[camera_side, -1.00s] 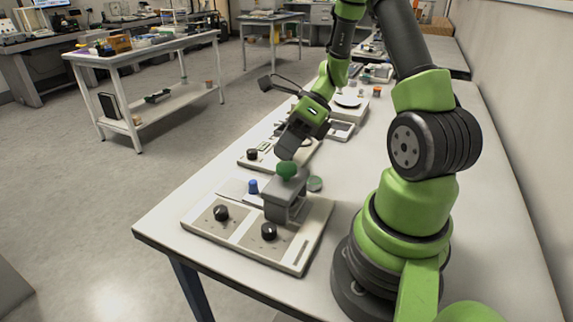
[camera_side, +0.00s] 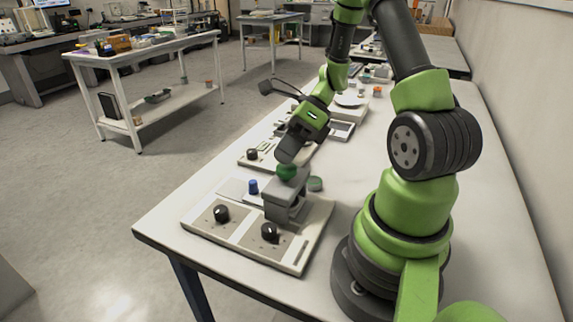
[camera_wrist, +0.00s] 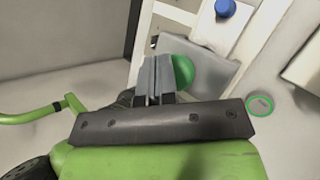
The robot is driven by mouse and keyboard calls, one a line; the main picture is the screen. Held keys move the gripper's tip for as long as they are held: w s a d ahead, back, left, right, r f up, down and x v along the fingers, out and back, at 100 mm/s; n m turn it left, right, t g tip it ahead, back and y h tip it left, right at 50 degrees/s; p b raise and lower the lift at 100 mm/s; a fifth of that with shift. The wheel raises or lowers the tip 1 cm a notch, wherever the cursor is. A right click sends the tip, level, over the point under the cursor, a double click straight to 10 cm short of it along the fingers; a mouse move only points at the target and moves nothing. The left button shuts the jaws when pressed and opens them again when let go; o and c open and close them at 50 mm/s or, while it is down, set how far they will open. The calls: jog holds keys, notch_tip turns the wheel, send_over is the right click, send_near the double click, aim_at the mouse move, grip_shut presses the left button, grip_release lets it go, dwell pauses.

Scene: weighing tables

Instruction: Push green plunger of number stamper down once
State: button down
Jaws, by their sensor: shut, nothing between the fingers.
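The number stamper (camera_side: 284,203) is a grey block standing on a white panel with black knobs. Its green plunger (camera_side: 287,172) is on top, and it also shows in the wrist view (camera_wrist: 183,71), partly hidden behind my fingers. My gripper (camera_side: 284,158) is shut and empty, pointing down, with its fingertips at the top of the plunger. In the wrist view the shut fingers (camera_wrist: 152,75) overlap the plunger's left side. They look in contact with it, but the exact touch is hard to tell.
A blue knob (camera_side: 253,186) stands left of the stamper, and a round green-rimmed pad (camera_side: 315,184) lies to its right. Two black knobs (camera_side: 221,213) (camera_side: 269,232) are on the panel in front. Another panel with a black knob (camera_side: 252,154) lies behind. The table's front right is clear.

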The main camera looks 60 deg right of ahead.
jog(key=shift+f, duration=0.55)
dwell(0.4)
jog(key=shift+r, duration=1.3)
jog(key=shift+r, duration=2.5)
jog(key=s+a+r+n+t+h, duration=0.1)
jog(key=s+a+r+n+h, duration=0.2)
jog(key=n, duration=1.1)
jog(key=s+a+r+n+t+h, duration=0.2)
jog(key=s+a+r+n, duration=0.3)
jog(key=n, duration=0.8)
jog(key=a+r+h, duration=0.1)
jog(key=a+r, duration=0.2)
jog(key=shift+a+r+n, duration=0.35)
jog(key=shift+r+n, duration=0.05)
